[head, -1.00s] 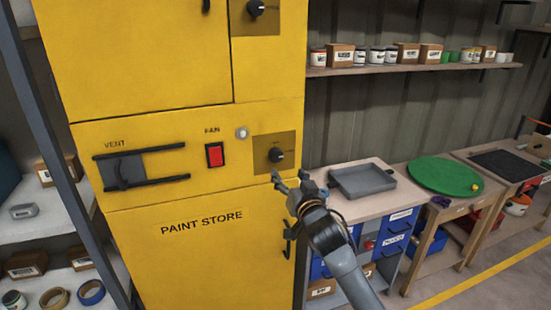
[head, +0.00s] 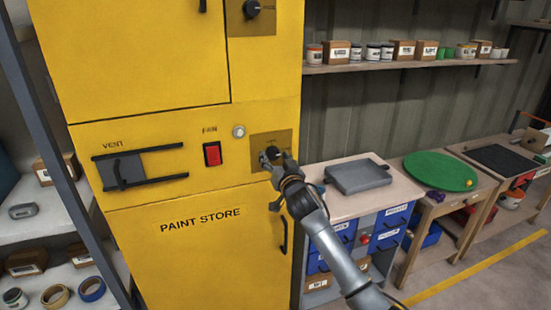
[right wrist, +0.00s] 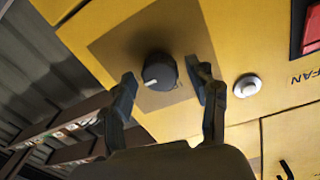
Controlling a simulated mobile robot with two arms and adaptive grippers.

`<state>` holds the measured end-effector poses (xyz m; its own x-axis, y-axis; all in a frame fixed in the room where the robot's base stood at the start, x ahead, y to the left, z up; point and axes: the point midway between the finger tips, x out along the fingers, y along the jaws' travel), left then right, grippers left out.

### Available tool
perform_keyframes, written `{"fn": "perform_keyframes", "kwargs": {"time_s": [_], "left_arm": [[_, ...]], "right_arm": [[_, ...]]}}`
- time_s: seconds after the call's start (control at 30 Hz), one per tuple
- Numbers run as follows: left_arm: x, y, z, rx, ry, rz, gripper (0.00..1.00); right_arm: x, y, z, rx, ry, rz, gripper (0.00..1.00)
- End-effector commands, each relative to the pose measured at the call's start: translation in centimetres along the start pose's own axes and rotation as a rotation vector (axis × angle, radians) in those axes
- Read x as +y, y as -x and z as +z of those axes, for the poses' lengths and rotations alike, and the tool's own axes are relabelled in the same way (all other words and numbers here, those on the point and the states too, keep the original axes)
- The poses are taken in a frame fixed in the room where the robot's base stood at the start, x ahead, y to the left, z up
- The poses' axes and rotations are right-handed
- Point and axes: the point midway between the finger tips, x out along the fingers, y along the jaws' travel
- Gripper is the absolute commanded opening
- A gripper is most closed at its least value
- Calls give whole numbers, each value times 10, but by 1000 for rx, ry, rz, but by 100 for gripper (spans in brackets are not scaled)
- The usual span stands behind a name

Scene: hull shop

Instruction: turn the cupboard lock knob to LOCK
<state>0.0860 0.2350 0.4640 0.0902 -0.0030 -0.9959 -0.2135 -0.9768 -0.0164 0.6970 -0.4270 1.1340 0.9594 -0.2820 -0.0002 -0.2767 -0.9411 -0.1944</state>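The yellow paint store cupboard (head: 150,215) fills the left and middle of the head view. A round black knob (head: 271,153) sits on a brown plate right of the red fan switch; its lettering is too small to read. My right gripper (head: 279,161) is at this knob, partly covering it. In the right wrist view the knob (right wrist: 157,72) shows a white pointer mark and lies between the spread fingers of the gripper (right wrist: 166,78), with gaps visible on both sides. A second black knob (head: 252,8) is higher on the cupboard. My left gripper is out of view.
Beside the knob are a red fan switch (head: 212,154), a pale round button (head: 238,131) and a vent slider (head: 125,170). A door handle (head: 284,235) lies below. A bench with a grey tray (head: 357,176) stands at the right.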

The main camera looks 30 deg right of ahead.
Motion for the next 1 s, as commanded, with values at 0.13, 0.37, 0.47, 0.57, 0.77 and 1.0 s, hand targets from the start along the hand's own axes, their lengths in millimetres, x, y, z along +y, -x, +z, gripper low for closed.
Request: {"fn": "perform_keyframes", "kwargs": {"time_s": [0.13,0.37,0.47,0.57,0.77,1.0], "left_arm": [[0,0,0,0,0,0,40],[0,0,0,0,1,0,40],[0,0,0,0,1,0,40],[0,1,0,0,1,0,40],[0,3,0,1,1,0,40],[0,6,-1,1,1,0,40]], "right_arm": [[0,0,0,0,0,0,24],[0,0,0,0,4,0,6],[0,0,0,1,17,0,6],[0,0,0,2,46,0,6],[1,0,0,7,162,0,6],[1,0,-1,20,376,-3,6]]}}
